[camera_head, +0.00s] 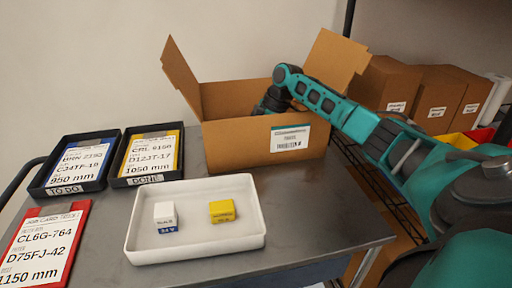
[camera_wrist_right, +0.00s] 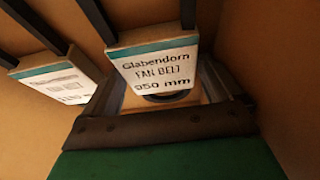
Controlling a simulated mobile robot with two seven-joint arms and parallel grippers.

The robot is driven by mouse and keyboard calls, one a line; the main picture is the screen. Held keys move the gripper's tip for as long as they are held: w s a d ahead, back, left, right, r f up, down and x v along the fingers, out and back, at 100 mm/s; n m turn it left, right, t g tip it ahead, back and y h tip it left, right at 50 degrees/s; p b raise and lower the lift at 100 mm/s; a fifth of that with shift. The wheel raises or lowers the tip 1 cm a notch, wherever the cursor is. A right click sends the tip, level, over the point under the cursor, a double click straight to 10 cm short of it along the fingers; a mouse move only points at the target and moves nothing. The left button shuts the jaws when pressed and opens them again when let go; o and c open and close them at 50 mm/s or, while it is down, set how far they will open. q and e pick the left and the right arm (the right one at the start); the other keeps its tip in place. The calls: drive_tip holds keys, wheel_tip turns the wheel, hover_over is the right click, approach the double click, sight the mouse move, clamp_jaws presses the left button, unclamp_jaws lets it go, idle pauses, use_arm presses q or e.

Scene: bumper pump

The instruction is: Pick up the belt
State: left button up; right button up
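In the right wrist view, a white tag with a teal top band (camera_wrist_right: 153,65) reads "Glabendorn FAN BELT 950 mm". It hangs by dark belt strands (camera_wrist_right: 188,14) at the top. A second, partly blurred tag (camera_wrist_right: 55,82) hangs to its left on more dark strands (camera_wrist_right: 30,22). My right gripper (camera_wrist_right: 167,96) is behind and below the 950 mm tag, with its fingers apart on either side; the tag hides part of them. In the head view my right arm reaches into the open cardboard box (camera_head: 256,147), whose front wall hides the fingertips. My left gripper is out of view.
A white tray (camera_head: 195,256) holds a white-blue block (camera_head: 165,214) and a yellow block (camera_head: 222,211). Black "TO DO" (camera_head: 66,189) and "DONE" (camera_head: 146,180) trays hold cards. A red job card (camera_head: 43,245) reads 1150 mm. Closed cartons (camera_head: 440,92) stand right.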

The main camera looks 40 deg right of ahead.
drive_tip(key=c, duration=0.8)
drive_tip(key=shift+c, duration=0.2)
